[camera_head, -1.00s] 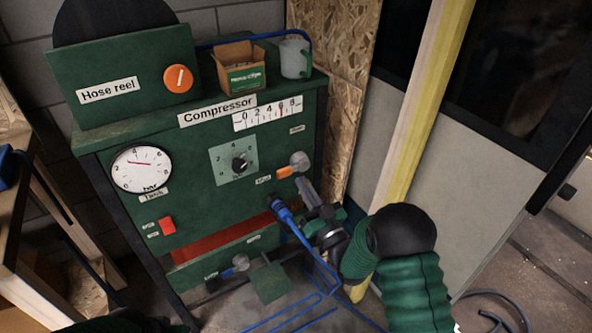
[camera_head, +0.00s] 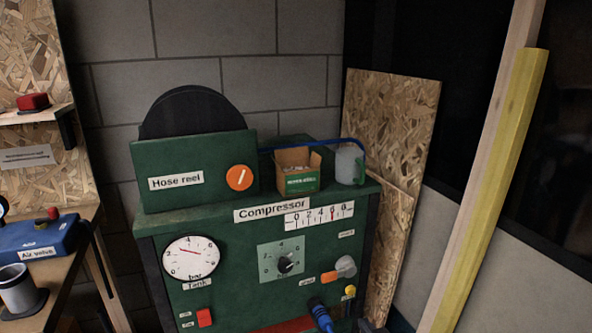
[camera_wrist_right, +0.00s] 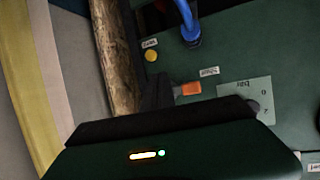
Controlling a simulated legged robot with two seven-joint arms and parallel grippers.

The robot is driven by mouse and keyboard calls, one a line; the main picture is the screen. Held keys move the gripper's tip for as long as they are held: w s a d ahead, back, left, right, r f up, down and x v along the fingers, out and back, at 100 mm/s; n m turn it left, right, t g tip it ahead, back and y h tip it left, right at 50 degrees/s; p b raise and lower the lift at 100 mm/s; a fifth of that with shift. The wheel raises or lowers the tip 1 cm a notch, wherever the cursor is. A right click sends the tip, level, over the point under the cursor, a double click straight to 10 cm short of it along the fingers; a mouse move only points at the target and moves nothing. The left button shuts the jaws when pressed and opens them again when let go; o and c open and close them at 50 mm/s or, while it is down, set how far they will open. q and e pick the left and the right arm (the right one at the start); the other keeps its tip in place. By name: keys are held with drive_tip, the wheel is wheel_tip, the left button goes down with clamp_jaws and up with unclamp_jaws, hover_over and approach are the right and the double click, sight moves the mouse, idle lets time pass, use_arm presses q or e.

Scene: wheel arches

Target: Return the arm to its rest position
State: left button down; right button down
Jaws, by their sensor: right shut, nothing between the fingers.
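My right gripper (camera_wrist_right: 157,88) is shut and empty in the right wrist view, its dark fingers close in front of the green compressor panel. In the head view only a small dark part of it (camera_head: 368,326) shows at the bottom edge, right of the blue hose plug (camera_head: 320,316); most of my right arm is out of the picture. The compressor (camera_head: 227,285) fills the lower middle of the head view. The blue plug also shows in the wrist view (camera_wrist_right: 190,25), apart from my fingers. My left gripper is not in view.
A cardboard box (camera_head: 299,172) and a grey mug (camera_head: 349,165) stand on top. A yellow post (camera_head: 495,190) leans at the right. A bench with a blue air valve (camera_head: 40,240) is at left.

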drive_tip(key=s+d+f+m+g+h+p, duration=0.15)
drive_tip(key=s+g, duration=0.35)
drive_tip(key=s, duration=0.8)
drive_tip(key=s+f+g, duration=0.2)
drive_tip(key=s+g, duration=0.4)
drive_tip(key=s, duration=0.8)
drive_tip(key=w+p+v, duration=0.2)
drive_tip(key=p+v, duration=0.9)
drive_tip(key=w+r+p+v, duration=0.1)
drive_tip(key=w+p+v, duration=0.1)
drive_tip(key=p+v, duration=0.8)
drive_tip(key=shift+w+r+p, duration=0.4)
drive_tip(key=shift+w+p, duration=0.2)
drive_tip(key=shift+p, duration=0.25)
